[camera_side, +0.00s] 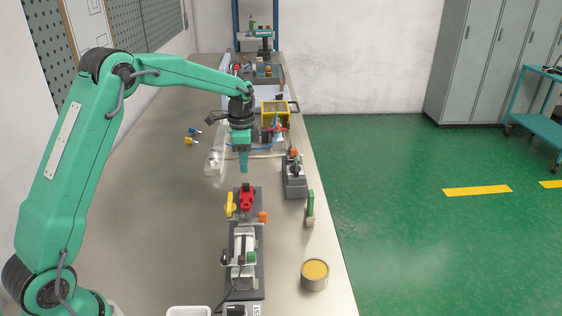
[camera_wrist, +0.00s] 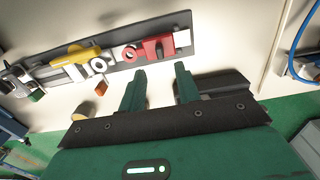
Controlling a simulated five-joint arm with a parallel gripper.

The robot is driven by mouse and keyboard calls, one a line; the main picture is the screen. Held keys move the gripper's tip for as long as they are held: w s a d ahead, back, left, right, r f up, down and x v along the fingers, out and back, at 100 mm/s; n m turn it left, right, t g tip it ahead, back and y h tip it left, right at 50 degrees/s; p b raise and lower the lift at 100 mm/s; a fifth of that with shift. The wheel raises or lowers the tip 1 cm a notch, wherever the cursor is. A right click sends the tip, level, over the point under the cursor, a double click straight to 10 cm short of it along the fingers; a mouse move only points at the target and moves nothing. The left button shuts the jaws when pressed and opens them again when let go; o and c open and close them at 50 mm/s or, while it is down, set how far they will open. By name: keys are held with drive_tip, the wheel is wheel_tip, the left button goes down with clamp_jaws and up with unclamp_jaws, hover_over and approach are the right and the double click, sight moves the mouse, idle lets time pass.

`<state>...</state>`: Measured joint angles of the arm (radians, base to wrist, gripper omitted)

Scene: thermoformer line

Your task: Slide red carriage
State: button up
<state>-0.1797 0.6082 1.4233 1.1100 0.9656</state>
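The red carriage (camera_side: 247,199) sits at the far end of a dark rail base (camera_side: 258,283) on the bench. It also shows in the wrist view (camera_wrist: 147,48), on the dark base near a white end block. My gripper (camera_side: 243,172) hangs above and just beyond the carriage in the side view. In the wrist view its two green fingers (camera_wrist: 160,84) are apart with nothing between them, and the carriage lies past their tips. I see no contact between the fingers and the carriage.
A yellow handle (camera_side: 230,205) stands left of the carriage and an orange knob (camera_side: 263,217) is at its near right. A grey fixture (camera_side: 295,178) and a green upright piece (camera_side: 310,207) stand to the right. A tin (camera_side: 315,274) is near the bench edge.

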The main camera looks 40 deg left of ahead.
sight(246, 184)
drive_tip(key=shift+f, duration=3.75)
clamp_jaws()
